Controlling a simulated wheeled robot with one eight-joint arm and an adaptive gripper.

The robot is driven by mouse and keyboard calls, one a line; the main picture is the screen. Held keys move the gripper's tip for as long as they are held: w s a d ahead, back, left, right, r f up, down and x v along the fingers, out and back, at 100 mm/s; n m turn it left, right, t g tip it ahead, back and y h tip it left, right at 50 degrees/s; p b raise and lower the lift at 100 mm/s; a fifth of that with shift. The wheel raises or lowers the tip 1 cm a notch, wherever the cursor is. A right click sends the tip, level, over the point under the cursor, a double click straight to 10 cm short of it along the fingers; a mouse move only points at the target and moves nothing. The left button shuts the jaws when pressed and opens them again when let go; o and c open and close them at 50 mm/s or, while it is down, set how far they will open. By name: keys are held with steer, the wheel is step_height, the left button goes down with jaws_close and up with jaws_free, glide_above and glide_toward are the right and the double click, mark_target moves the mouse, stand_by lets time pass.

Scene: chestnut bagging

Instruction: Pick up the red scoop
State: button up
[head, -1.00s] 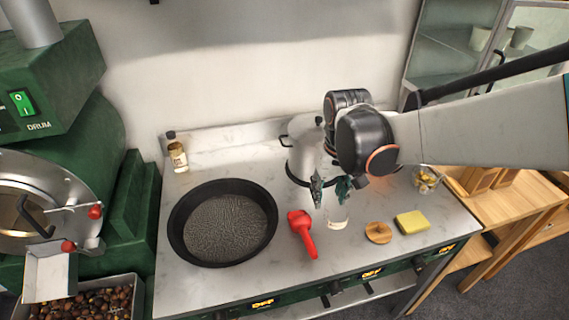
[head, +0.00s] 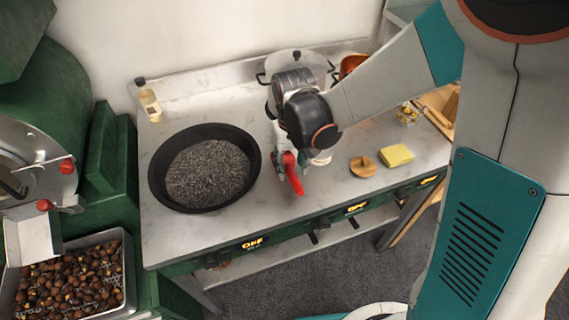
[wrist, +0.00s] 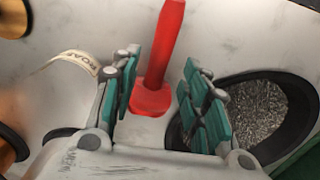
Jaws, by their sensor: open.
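The red scoop (head: 292,176) lies on the marble counter (head: 240,220), just right of the black pan, with its handle toward the counter's front edge. In the wrist view the scoop (wrist: 167,50) shows between the open fingers, its scoop end nearest the gripper and its handle pointing away. My gripper (wrist: 160,95) is open, with teal finger pads on both sides of the scoop. In the head view my gripper (head: 290,158) is low over the scoop's far end and partly hides it. I cannot tell whether the fingers touch it.
A black pan (head: 155,185) of dark grains stands left of the scoop. A white cup (head: 321,159) is close on the right, then a wooden lid (head: 362,167) and yellow sponge (head: 396,155). A pot (head: 300,62) stands behind. A chestnut bin (head: 122,262) is front left.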

mark_target(291, 172)
steer(key=shift+w+f+b, duration=0.2)
steer(key=shift+f+b, duration=0.4)
steer(key=shift+f, duration=0.75)
steer(key=shift+w+f+b, duration=0.15)
steer(key=shift+f+b, duration=0.45)
steer(key=shift+f, duration=0.75)
steer(key=shift+c, duration=0.6)
jaws_close()
